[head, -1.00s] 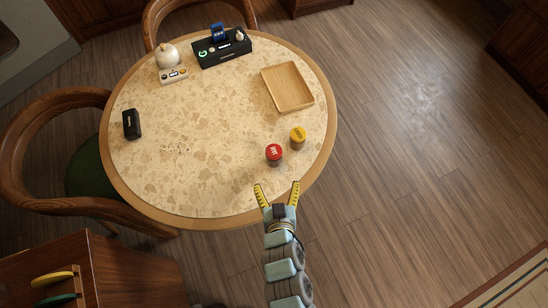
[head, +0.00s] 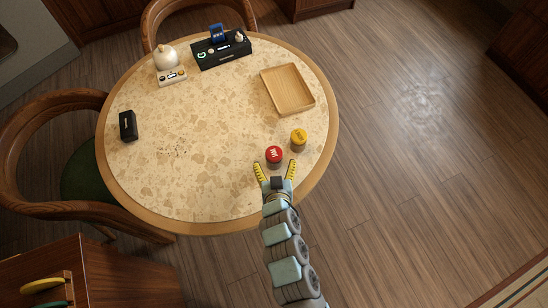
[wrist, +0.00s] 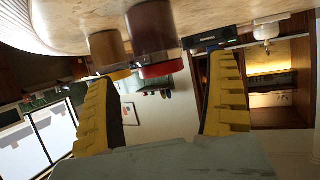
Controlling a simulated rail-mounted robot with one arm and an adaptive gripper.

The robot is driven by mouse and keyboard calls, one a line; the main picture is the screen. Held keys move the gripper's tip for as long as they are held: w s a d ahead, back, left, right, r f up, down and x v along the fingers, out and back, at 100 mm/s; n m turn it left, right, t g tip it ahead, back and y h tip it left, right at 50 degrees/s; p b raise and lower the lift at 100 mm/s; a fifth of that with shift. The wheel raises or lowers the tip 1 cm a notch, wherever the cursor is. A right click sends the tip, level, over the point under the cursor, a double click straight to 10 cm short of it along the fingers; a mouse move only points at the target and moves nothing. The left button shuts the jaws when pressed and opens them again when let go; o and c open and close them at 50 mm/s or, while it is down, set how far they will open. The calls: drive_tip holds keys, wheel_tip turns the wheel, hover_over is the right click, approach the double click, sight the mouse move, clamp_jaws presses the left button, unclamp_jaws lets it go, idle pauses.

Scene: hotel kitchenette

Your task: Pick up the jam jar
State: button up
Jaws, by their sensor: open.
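The jam jar, a dark jar with a red lid bearing white lettering (head: 274,153), stands upright near the front right edge of the round table. My gripper (head: 275,165) is open, its yellow fingers spread, with the tips close in front of the jar and roughly on either side of it. In the wrist view, which is turned over, the jar (wrist: 152,30) lies between the two fingers (wrist: 165,70), ahead of the palm. I see no contact between fingers and jar. The jar's lower part is hidden from above.
A yellow-lidded jar (head: 298,136) stands close behind and right of the red-lidded one; it also shows in the wrist view (wrist: 106,48). A wooden tray (head: 288,89) lies farther back. A black device (head: 221,51) and a black case (head: 128,126) are well away. The table's middle is clear.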

sight(274, 154)
drive_tip(key=shift+b+x, duration=0.65)
drive_tip(key=shift+x, duration=1.9)
drive_tip(key=shift+r, duration=0.15)
drive_tip(key=c, duration=1.4)
